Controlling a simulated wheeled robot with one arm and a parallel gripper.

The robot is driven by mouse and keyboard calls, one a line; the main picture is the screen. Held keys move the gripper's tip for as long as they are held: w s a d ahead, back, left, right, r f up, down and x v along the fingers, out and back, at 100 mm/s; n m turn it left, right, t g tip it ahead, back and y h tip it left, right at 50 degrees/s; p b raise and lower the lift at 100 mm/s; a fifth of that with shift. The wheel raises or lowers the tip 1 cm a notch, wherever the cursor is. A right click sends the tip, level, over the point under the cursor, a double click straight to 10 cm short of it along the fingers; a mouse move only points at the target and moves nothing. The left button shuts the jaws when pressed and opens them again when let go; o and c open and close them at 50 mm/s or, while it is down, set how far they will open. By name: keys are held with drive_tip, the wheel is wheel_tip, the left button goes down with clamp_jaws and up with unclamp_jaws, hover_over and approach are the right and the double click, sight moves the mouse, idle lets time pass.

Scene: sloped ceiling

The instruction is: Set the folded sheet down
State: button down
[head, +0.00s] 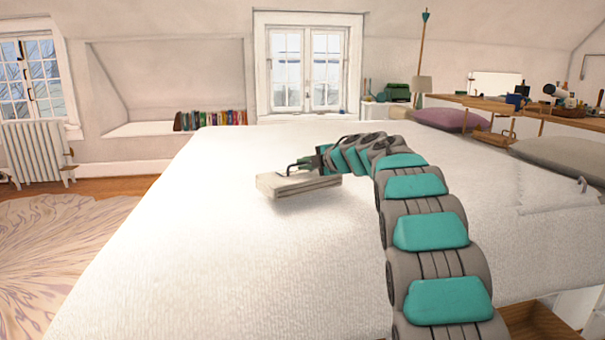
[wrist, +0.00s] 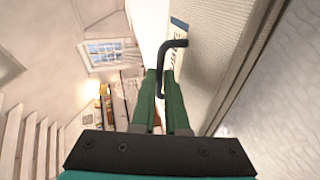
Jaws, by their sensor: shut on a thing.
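The folded sheet (head: 300,187) is a flat, pale, layered bundle over the white bed (head: 220,250) in the head view. My gripper (head: 306,165) is at its upper edge, with a thin dark bent handle between gripper and sheet. In the wrist view my green fingers (wrist: 160,88) are closed on this dark handle (wrist: 172,62), beside the sheet's beige woven face (wrist: 222,50). The sheet looks close above or touching the bed; I cannot tell which. Its underside is hidden.
The bed top around the sheet is clear, with wide free room left and in front. A purple pillow (head: 450,119) and a grey pillow (head: 562,155) lie along the right side. Books (head: 210,120) line a ledge behind. A radiator (head: 36,153) stands far left.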

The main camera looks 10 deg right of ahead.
sight(301, 174)
drive_tip(key=shift+w+a+r, duration=0.1)
drive_tip(key=shift+w+a, duration=0.05)
drive_tip(key=shift+w, duration=0.25)
drive_tip(key=shift+f+b, duration=0.65)
drive_tip(key=shift+f, duration=1.1)
drive_tip(key=shift+f, duration=0.1)
drive_tip(key=c, duration=0.9)
unclamp_jaws()
drive_tip(key=shift+s, duration=0.15)
drive_tip(key=v, duration=1.2)
